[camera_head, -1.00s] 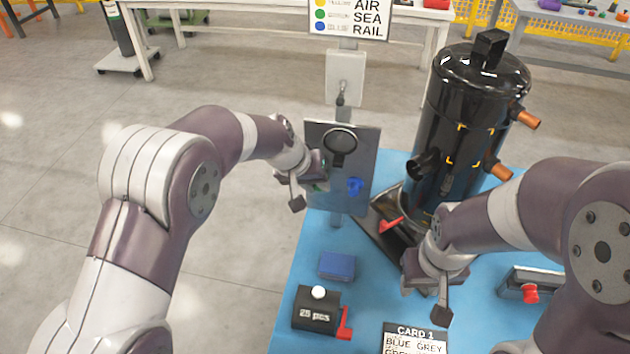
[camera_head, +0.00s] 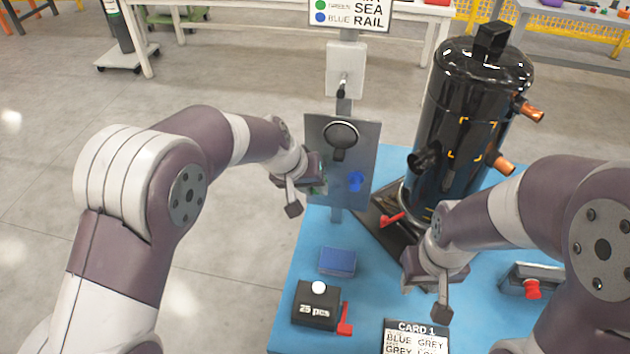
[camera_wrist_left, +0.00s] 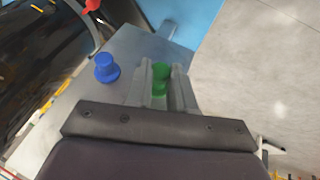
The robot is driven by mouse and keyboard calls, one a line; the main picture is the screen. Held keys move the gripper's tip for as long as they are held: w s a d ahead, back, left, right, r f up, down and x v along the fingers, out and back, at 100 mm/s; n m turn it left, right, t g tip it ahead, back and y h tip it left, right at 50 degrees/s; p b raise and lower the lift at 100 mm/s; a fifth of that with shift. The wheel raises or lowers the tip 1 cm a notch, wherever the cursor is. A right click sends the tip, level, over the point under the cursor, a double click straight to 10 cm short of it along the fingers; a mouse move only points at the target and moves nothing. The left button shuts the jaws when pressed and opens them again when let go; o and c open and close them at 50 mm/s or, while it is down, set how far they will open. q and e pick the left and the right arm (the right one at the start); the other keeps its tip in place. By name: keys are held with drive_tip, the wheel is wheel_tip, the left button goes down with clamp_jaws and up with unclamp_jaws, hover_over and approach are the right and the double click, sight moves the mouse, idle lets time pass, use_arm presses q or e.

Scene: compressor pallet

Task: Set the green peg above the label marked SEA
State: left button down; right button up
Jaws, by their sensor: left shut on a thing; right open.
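My left gripper (camera_wrist_left: 160,88) is shut on the green peg (camera_wrist_left: 160,78), which shows between the fingers in the left wrist view, in front of the grey metal plate (camera_head: 330,185). I cannot tell whether the peg touches the plate. A blue peg (camera_head: 355,181) is on the plate to the right; it also shows in the left wrist view (camera_wrist_left: 106,68). The sign (camera_head: 350,12) at the top of the head view lists SEA beside a green dot and RAIL beside a blue dot. My right gripper (camera_head: 425,300) is open and empty above the blue table.
A black compressor (camera_head: 470,120) with copper stubs stands right of the plate.

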use_arm(q)
drive_tip(key=shift+s+a+b, duration=0.2)
drive_tip(key=shift+s+b, duration=0.1)
drive_tip(key=shift+s, duration=0.6)
drive_tip(key=shift+s+a+b, duration=0.15)
drive_tip(key=shift+s+b, duration=0.15)
drive_tip(key=shift+s, duration=0.6)
